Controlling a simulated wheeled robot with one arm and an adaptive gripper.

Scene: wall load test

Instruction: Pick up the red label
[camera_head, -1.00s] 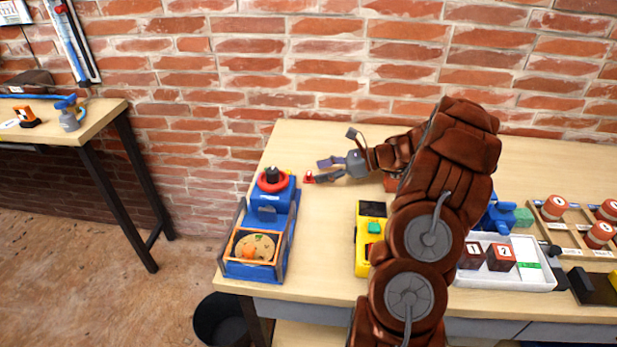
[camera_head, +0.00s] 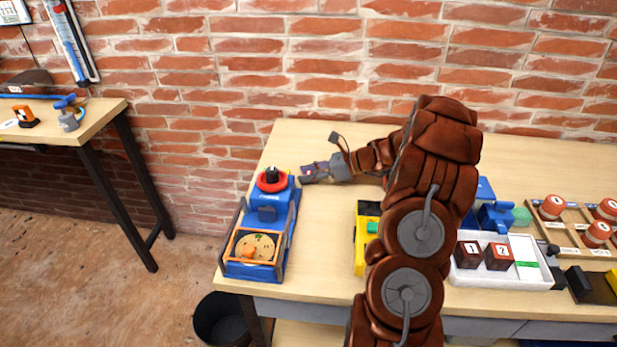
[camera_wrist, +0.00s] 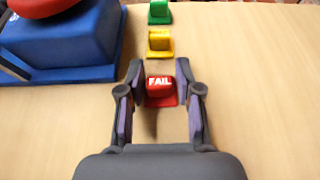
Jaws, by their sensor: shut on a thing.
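The red label (camera_wrist: 160,88), a small red block on a flat base marked "FAIL", is between the fingertips of my gripper (camera_wrist: 160,84) in the wrist view. My gripper is shut on it. Whether its base touches the table is unclear. In the head view my gripper (camera_head: 312,172) is low over the back left of the table, right of the blue machine (camera_head: 265,235), and its fingers mostly hide the label.
A yellow label (camera_wrist: 159,44) and a green label (camera_wrist: 159,13) stand in line beyond the red one. The blue machine with its red ring (camera_head: 272,180) is close on the left. A yellow device (camera_head: 362,240) and a white tray (camera_head: 525,280) are to the right.

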